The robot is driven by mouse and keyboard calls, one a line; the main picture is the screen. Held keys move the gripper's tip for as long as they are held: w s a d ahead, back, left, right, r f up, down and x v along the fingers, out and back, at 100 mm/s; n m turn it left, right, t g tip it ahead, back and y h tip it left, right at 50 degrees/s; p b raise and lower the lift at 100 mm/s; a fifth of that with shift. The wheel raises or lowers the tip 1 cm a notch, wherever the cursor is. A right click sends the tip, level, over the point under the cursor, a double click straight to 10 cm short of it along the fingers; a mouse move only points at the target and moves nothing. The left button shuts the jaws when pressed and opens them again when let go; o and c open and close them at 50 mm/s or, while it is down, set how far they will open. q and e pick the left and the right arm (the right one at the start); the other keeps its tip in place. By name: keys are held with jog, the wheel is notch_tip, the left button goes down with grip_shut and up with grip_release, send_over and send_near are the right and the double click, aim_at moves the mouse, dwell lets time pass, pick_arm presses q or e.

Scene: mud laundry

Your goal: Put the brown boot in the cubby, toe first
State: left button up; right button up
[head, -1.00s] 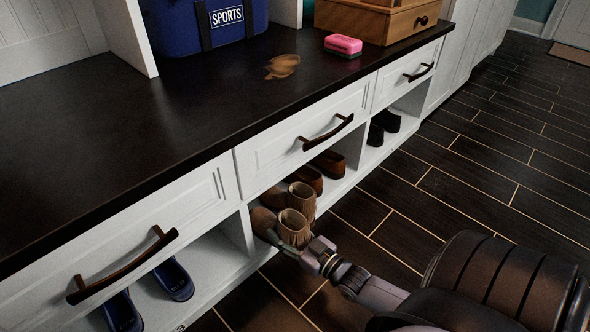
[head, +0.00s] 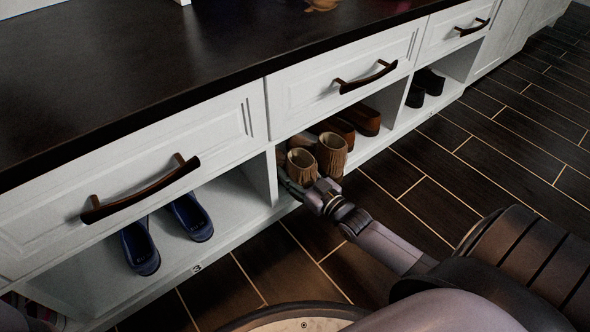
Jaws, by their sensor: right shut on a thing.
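Two brown fringed boots stand side by side at the front of the middle cubby (head: 286,205). The nearer-left brown boot (head: 302,168) shows its open shaft top. The other brown boot (head: 333,157) is just to its right. My right gripper (head: 303,190) reaches in low at the cubby's front and is shut on the left brown boot near its base. The fingertips are partly hidden against it, and the boot's toe is hard to see. My left gripper is not in view.
Brown low shoes (head: 365,119) sit to the right of the boots. Blue slippers (head: 190,217) lie in the left cubby and black shoes (head: 428,82) in the right one. Drawers with dark handles (head: 368,75) overhang the cubbies. The dark plank floor (head: 440,195) is clear.

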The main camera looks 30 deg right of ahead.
jog(key=shift+r, duration=0.1)
jog(key=o, duration=1.5)
jog(key=shift+c, duration=0.2)
jog(key=shift+s, duration=0.55)
jog(key=s+d, duration=0.1)
jog(key=s, duration=1)
jog(key=shift+d, duration=0.25)
